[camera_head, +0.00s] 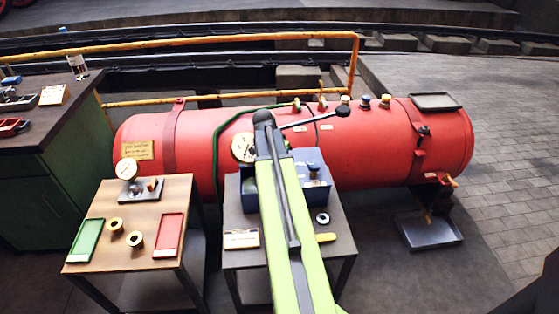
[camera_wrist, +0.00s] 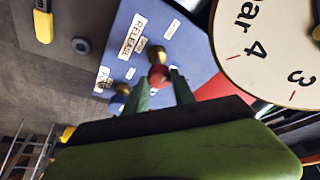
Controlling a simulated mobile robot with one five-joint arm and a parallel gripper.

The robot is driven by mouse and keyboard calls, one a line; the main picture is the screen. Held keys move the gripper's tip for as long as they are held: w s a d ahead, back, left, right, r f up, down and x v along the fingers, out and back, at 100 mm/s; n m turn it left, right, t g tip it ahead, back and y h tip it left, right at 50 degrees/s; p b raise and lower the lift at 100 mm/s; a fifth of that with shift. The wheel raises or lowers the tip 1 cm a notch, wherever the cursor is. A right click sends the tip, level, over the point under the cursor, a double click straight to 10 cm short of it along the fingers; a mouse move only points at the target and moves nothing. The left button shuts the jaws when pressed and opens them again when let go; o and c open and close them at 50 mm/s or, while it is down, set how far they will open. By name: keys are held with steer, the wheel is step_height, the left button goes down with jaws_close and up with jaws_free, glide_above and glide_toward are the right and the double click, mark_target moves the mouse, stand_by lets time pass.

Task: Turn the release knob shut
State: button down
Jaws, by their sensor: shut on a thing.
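In the wrist view the release knob (camera_wrist: 158,75) is a small red knob with a brass part, beside a RELEASE label on a blue panel (camera_wrist: 150,30). My gripper (camera_wrist: 160,87) has its two green fingertips on either side of the red knob and is shut on it. The fingers hide part of the knob's near side. In the head view the blue box (camera_head: 312,160) stands on the right-hand small table, partly behind my arm. My fingertips and the red knob are hidden there.
A white dial gauge (camera_wrist: 265,45) stands close at right in the wrist view. A second knob, blue and brass (camera_wrist: 118,103), is left of my fingers. A red boiler (camera_head: 370,145) lies behind the right-hand table (camera_head: 240,213). A wooden-topped table (camera_head: 98,222) holds trays and rings.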

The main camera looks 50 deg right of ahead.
steer(key=shift+w+a, duration=0.1)
steer(key=c, duration=1.1)
jaws_free()
steer(key=shift+o, duration=0.2)
steer(key=p+v, duration=1.6)
steer(key=v, duration=0.1)
steer(key=shift+r, duration=0.25)
